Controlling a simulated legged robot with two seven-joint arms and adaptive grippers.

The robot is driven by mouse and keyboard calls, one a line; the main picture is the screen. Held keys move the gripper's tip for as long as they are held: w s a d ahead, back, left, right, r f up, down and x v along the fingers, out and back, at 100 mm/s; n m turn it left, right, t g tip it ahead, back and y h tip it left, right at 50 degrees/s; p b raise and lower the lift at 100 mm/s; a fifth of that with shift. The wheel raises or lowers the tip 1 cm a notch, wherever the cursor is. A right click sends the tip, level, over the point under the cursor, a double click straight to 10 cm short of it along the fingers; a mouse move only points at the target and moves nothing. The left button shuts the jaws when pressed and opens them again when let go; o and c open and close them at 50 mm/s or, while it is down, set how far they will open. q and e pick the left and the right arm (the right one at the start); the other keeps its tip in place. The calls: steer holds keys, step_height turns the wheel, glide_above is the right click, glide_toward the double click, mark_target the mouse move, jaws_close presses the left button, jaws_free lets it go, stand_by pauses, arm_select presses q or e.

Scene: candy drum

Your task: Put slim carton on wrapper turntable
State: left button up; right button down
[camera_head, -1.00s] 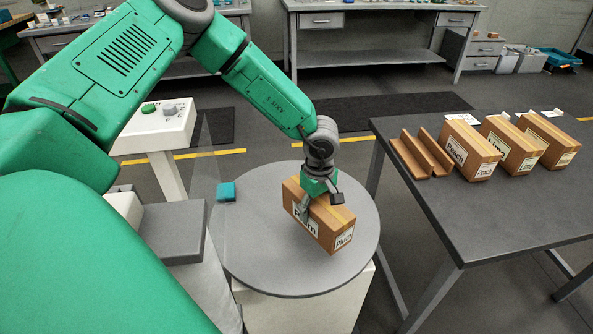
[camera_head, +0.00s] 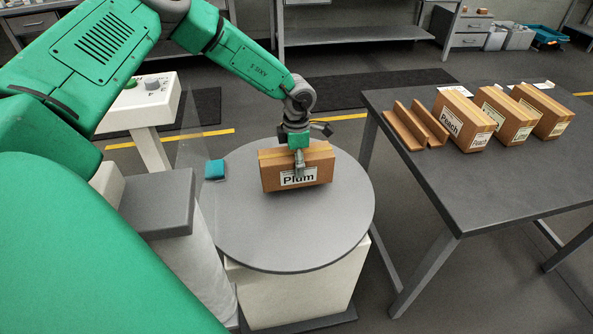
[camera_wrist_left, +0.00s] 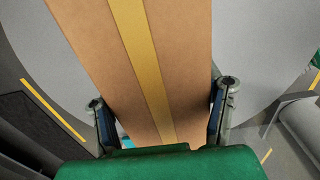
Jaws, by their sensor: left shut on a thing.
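The slim carton (camera_head: 270,178) is brown, with a yellow tape strip on top and a white "Plum" label on its near side. My left gripper (camera_head: 299,165) is shut on it across its narrow width, from above. In the left wrist view the carton (camera_wrist_left: 185,45) fills the middle, with the left gripper's fingers (camera_wrist_left: 165,110) on both sides. The carton is over the far half of the grey round wrapper turntable (camera_head: 285,235). Whether its underside touches the surface I cannot tell. My right gripper is not in view.
A teal block (camera_head: 215,169) is at the turntable's left edge, beside a clear upright sheet. A white control post (camera_head: 140,105) stands behind left. The dark table (camera_head: 470,185) at right holds an empty brown rack (camera_head: 415,128) and several cartons, including one marked "Peach" (camera_head: 462,120).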

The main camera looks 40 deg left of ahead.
arm_select(q)
step_height(320, 180, down, 3)
steer(key=shift+f, duration=0.2)
steer(key=shift+d+r, duration=0.15)
steer(key=shift+d, duration=0.2)
steer(key=shift+b, duration=0.35)
steer(key=o, duration=1.5)
steer(key=shift+f, duration=0.2)
steer(key=shift+o, duration=0.2)
steer(key=shift+a, duration=0.25)
steer(key=shift+a, duration=0.1)
